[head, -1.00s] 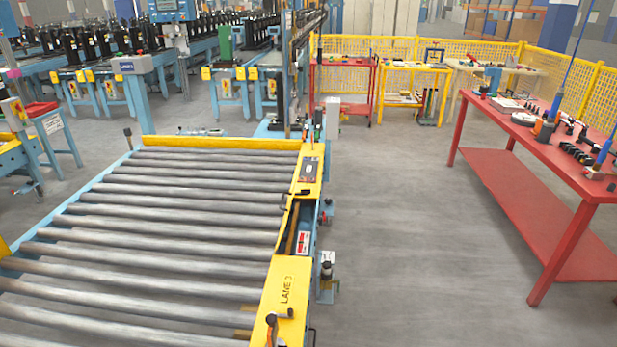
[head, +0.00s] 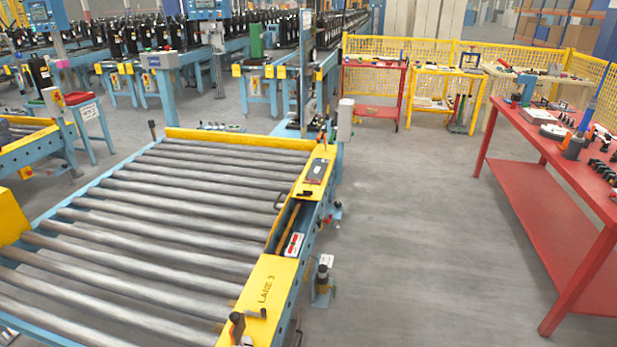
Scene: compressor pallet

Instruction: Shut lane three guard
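The lane three conveyor has a bed of grey rollers (head: 165,215) and a yellow cover strip along its right side. Between the two covers is an open gap (head: 288,226) with dark and brown parts and a red-and-white label (head: 293,244) inside. A thin yellow edge (head: 281,222) with a small dark handle (head: 279,201) runs along the gap's left side; I cannot tell if it is the raised guard. Neither gripper shows.
A red workbench (head: 560,185) with tools stands at the right. Clear grey floor (head: 410,225) lies between it and the conveyor. A small bracket with a dark cylinder (head: 322,278) sticks out from the conveyor's right side. Yellow mesh fencing (head: 430,55) and small benches stand behind.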

